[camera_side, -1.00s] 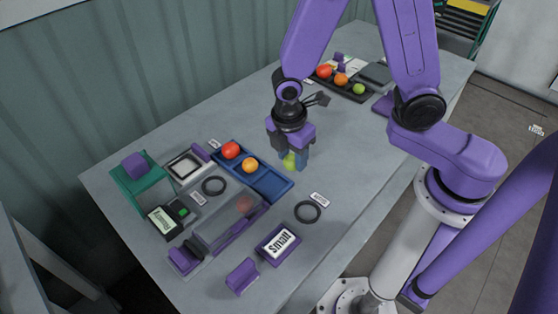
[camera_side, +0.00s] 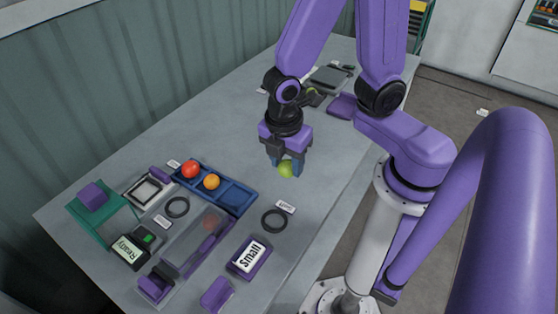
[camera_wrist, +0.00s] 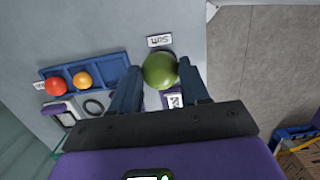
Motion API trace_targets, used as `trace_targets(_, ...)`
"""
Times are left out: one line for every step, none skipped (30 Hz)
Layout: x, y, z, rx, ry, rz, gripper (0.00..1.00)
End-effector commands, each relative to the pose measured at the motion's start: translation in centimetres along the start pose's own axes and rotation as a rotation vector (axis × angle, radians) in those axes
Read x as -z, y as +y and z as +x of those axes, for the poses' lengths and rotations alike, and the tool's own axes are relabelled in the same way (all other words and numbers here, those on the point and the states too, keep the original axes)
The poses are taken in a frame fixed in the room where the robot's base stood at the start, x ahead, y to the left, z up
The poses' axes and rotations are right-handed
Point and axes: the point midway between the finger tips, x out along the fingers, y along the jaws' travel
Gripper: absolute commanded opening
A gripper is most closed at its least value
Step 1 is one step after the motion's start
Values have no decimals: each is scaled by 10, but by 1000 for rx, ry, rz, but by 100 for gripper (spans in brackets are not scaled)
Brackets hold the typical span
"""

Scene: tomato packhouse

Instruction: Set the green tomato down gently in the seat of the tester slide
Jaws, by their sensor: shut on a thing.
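My gripper (camera_side: 285,173) is shut on the green tomato (camera_side: 286,170) and holds it above the table, right of the blue tray. In the wrist view the tomato (camera_wrist: 159,70) sits between the two fingertips. A pale square-framed piece with a purple handle (camera_side: 147,190), which looks like the tester slide, lies at the left beside the teal-green stand (camera_side: 100,212), well away from my gripper. I cannot clearly make out its seat. A display reading "Ready" (camera_side: 128,249) stands in front of the stand.
The blue tray (camera_side: 232,194) holds a red tomato (camera_side: 190,169) and an orange tomato (camera_side: 212,181).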

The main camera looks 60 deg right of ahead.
Motion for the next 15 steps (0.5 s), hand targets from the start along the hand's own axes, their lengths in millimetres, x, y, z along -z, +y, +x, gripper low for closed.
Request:
trace_targets(-1,-2,-1,-1,1,0,31)
trace_targets(-1,-2,-1,0,1,1,31)
trace_targets(-1,-3,-1,0,1,6,31)
trace_targets(0,-2,-2,1,1,14,31)
trace_targets(1,-1,-2,3,1,28,31)
trace_targets(4,1,-3,7,1,57,31)
trace_targets(7,4,-3,11,0,87,31)
trace_targets(11,7,-4,15,0,125,31)
trace_targets(17,14,-5,22,1,186,31)
trace_targets(22,19,-5,30,0,240,31)
trace_targets(28,25,-6,37,1,302,31)
trace_targets(36,34,-7,48,0,392,31)
trace_targets(43,41,-8,57,1,465,31)
trace_targets(50,48,-9,66,1,538,31)
trace_targets(57,58,-10,78,1,636,31)
